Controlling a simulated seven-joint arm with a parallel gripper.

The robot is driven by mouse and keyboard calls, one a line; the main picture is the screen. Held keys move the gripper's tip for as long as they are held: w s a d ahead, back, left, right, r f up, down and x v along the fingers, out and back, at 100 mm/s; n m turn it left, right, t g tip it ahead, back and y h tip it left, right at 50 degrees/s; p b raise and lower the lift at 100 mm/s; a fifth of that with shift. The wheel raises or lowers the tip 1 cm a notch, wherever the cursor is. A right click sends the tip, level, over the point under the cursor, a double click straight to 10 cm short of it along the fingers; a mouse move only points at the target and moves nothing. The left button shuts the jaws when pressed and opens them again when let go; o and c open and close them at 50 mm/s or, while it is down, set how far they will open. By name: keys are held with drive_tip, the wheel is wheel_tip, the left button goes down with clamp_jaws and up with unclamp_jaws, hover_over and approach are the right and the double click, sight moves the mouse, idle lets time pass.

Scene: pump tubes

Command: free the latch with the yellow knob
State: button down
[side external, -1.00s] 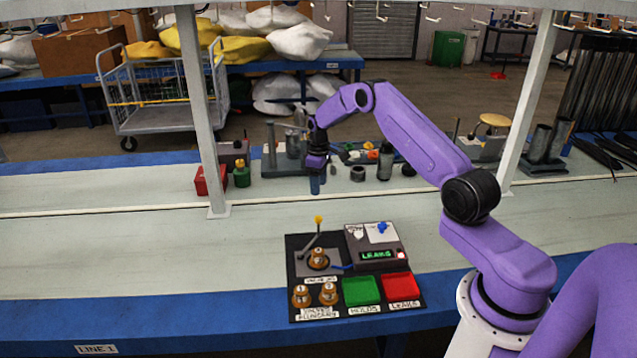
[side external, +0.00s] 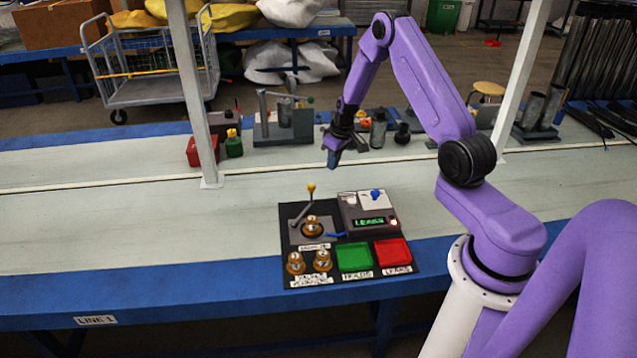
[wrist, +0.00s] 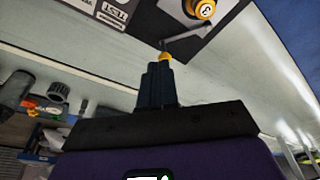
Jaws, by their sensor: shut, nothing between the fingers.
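The yellow knob (side external: 311,188) tops a tilted grey lever (side external: 302,212) on the black board's latch station. A brass plunger (side external: 312,227) sits beside the lever's foot; in the wrist view this plunger (wrist: 203,8) carries a 3. My gripper (side external: 333,160) is shut and empty. It points down above and slightly right of the knob, with a visible gap in the side view. In the wrist view the yellow knob (wrist: 165,57) shows just past the tips of my gripper (wrist: 158,66). I cannot tell the exact distance there.
A grey tester (side external: 368,212) reads LEAKS. A green tray (side external: 354,257) and a red tray (side external: 393,253) sit in front. A white post (side external: 196,100) rises at left. The bench left of the board is clear.

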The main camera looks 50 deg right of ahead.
sight(313, 186)
drive_tip(key=w+f, duration=0.5)
drive_tip(key=f, duration=0.6)
drive_tip(key=shift+w, duration=0.35)
drive_tip(key=shift+w+d+n, duration=0.1)
drive_tip(key=shift+w+n, duration=0.75)
drive_tip(key=shift+n, duration=0.05)
drive_tip(key=shift+r, duration=0.1)
